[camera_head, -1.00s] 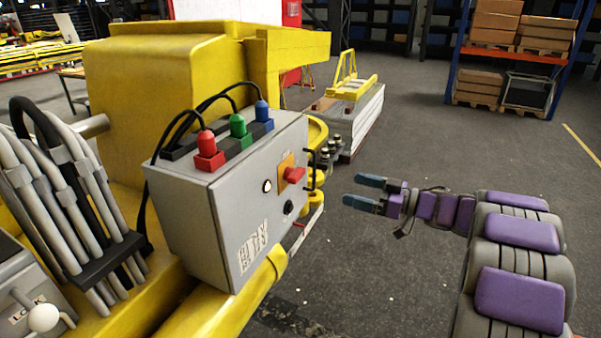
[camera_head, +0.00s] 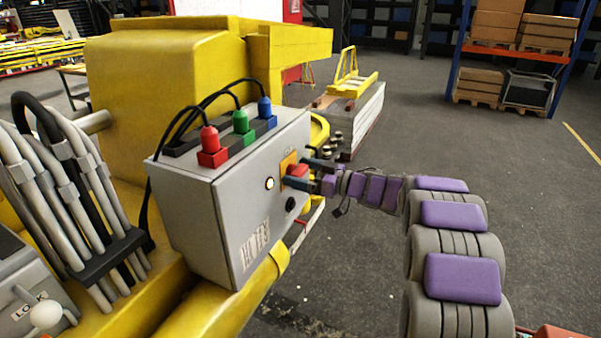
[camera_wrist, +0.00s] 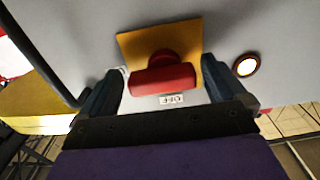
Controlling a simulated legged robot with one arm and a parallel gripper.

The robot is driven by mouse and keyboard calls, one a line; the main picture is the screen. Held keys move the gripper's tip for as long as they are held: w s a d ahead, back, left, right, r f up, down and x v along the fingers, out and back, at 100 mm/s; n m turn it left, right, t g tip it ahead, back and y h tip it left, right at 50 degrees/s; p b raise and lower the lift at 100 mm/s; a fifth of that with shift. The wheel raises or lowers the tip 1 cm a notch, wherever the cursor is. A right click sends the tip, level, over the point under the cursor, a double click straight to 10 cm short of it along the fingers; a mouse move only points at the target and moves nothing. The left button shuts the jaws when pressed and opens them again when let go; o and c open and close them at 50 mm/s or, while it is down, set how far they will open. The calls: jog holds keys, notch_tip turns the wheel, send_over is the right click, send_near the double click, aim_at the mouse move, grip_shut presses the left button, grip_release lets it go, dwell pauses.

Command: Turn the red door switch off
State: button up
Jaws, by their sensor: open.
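The red door switch (camera_wrist: 163,76) is a red knob on a yellow-orange plate (camera_wrist: 185,42) on the front of a grey control box (camera_head: 230,195). In the wrist view it sits between my two fingers, its bar lying roughly across the gap. A small label (camera_wrist: 171,100), hard to read, is beside it. My gripper (camera_head: 310,174) is open, with one finger on each side of the knob. I see a gap to the fingers on both sides in the wrist view. In the head view my fingers partly cover the red knob (camera_head: 297,171).
A lit round white lamp (camera_head: 269,184) and a black knob (camera_head: 290,204) are on the same face. Red, green and blue plugs (camera_head: 240,122) with black cables stand on top of the box. Yellow machinery (camera_head: 165,75) is behind it. Open floor lies to the right.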

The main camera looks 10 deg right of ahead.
jog(key=shift+w+a, duration=0.1)
jog(key=shift+a, duration=0.1)
jog(key=c, duration=1)
